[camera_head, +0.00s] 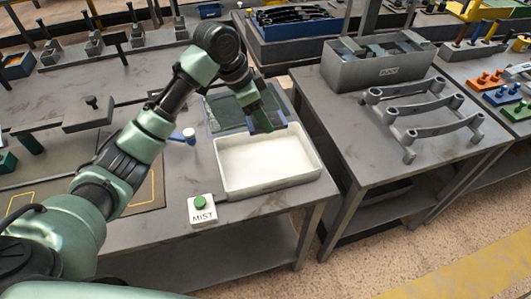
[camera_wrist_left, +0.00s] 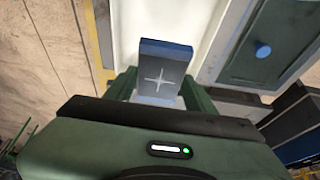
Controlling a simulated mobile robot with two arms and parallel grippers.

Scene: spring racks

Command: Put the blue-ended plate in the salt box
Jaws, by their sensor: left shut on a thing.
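My left gripper (camera_head: 262,118) hangs over the back part of the white-filled salt box (camera_head: 228,180). In the left wrist view my left gripper (camera_wrist_left: 160,92) is shut on the blue-ended plate (camera_wrist_left: 163,78), a small grey-blue slab with a white cross and a blue end edge. The pale inside of the salt box (camera_wrist_left: 142,20) shows behind the plate. My right gripper is not in view.
A white block marked MIST with a green button (camera_head: 200,203) stands at the front. A grey bin (camera_head: 382,72) and curved racks (camera_head: 436,128) occupy the right table.

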